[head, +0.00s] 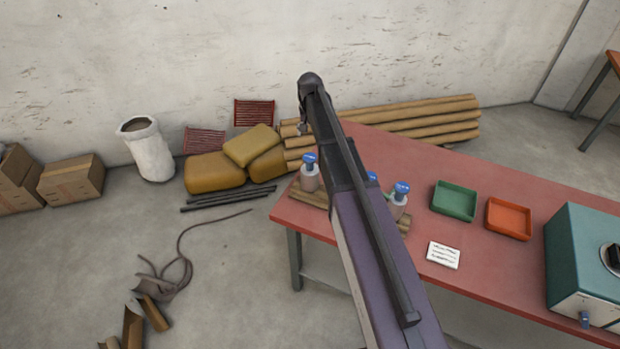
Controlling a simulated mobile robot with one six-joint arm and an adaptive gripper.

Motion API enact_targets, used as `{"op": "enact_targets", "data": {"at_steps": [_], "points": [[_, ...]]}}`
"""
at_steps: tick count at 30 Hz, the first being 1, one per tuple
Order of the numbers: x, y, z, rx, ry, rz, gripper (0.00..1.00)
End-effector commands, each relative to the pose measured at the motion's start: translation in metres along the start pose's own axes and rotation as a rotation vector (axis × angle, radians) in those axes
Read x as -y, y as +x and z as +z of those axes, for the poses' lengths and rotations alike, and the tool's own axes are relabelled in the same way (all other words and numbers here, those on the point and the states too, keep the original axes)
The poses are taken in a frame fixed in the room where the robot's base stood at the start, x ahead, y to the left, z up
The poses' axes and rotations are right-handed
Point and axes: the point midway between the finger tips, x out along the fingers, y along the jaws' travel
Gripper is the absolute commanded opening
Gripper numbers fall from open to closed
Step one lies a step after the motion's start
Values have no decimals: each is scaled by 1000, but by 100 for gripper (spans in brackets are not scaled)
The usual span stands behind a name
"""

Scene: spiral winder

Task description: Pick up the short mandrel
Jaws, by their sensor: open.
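I cannot pick out a short mandrel with certainty. Several thin dark rods (230,198) lie on the floor left of the red table (290,211). Light brown pieces (312,199) lie on the table's left part, partly hidden behind my arm. My arm crosses the middle of the head view, from the bottom up to a dark joint at the top. My gripper cannot be made out; it seems hidden behind the arm.
Blue-capped bottles (310,174), a green tray (454,201), an orange tray (508,219), a white card (443,255) and a teal machine (585,265) stand on the table. Long brown tubes (420,118) lie behind it. Sacks (215,172) and a loose strap (180,262) lie on the floor.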

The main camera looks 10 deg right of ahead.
Motion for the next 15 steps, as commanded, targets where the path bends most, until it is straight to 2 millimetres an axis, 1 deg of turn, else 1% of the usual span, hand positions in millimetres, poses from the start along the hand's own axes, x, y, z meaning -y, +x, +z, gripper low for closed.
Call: {"op": "enact_targets", "data": {"at_steps": [1,15], "points": [[0,7,0,0,0,0,83],[-1,44,0,0,1,0,83]]}}
